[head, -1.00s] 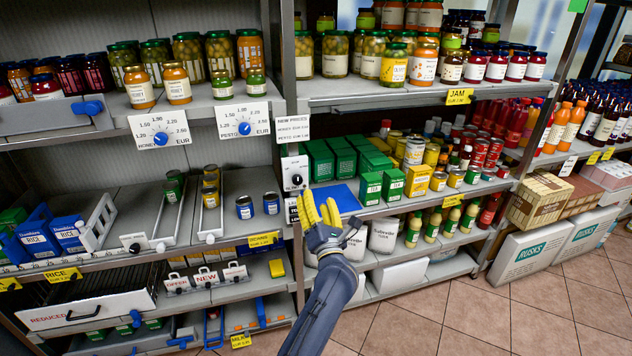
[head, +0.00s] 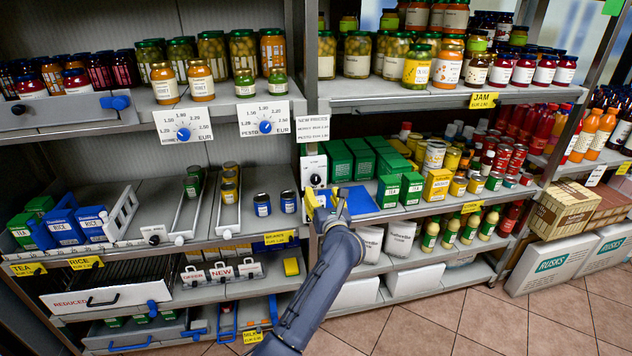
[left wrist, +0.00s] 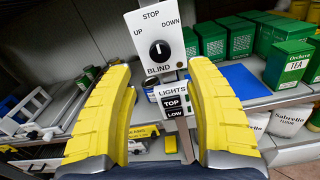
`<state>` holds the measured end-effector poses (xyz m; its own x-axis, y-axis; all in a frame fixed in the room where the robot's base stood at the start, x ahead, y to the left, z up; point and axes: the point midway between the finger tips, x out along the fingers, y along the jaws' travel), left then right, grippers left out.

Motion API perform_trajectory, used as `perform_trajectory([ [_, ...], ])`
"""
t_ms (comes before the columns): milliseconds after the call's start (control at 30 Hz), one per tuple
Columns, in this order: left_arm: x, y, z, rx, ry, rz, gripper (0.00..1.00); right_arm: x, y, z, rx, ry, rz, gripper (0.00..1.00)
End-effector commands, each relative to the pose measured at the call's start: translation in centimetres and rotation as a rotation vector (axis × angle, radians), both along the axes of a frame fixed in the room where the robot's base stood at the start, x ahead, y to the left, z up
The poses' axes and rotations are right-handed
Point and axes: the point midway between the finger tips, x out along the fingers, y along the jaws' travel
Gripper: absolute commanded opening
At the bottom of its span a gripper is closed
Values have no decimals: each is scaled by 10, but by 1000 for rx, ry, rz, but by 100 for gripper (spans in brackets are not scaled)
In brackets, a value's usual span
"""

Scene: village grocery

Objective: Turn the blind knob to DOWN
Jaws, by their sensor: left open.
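The black blind knob (left wrist: 159,51) sits on a white plate (left wrist: 153,28) marked UP, STOP, DOWN and BLIND. Its white mark points about straight up, toward STOP. In the head view the knob (head: 315,180) is on the shelf post, just above my left gripper (head: 324,196). In the left wrist view my left gripper (left wrist: 160,72) is open. Its two yellow fingers are wide apart, with the knob seen beyond and between their tips. Nothing is between the fingers, and they look clear of the knob. My right gripper is not in view.
A LIGHTS switch plate (left wrist: 173,100) marked TOP and LOW is below the blind plate. Green tea boxes (left wrist: 288,64) and a blue mat (left wrist: 245,80) lie to the right. Price dials (head: 265,127) are at upper left.

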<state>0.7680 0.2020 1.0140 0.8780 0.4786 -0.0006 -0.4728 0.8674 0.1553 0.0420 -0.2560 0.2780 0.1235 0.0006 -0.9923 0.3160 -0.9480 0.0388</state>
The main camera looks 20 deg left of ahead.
Motion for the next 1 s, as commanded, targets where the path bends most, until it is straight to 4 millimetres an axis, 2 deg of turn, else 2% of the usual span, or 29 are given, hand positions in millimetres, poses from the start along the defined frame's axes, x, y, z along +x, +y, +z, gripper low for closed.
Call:
perform_trajectory([
  [200, 35, 19, 0, 3, 0, 1, 54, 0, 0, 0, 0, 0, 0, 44],
  [500, 65, 35, 0, 2, 0, 0, 54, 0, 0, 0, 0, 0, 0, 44],
  [700, 73, 40, 0, 1, 1, -1, 54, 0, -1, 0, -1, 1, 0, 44],
  [1000, 75, 41, 0, 1, 0, -1, 54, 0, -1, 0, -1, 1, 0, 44],
])
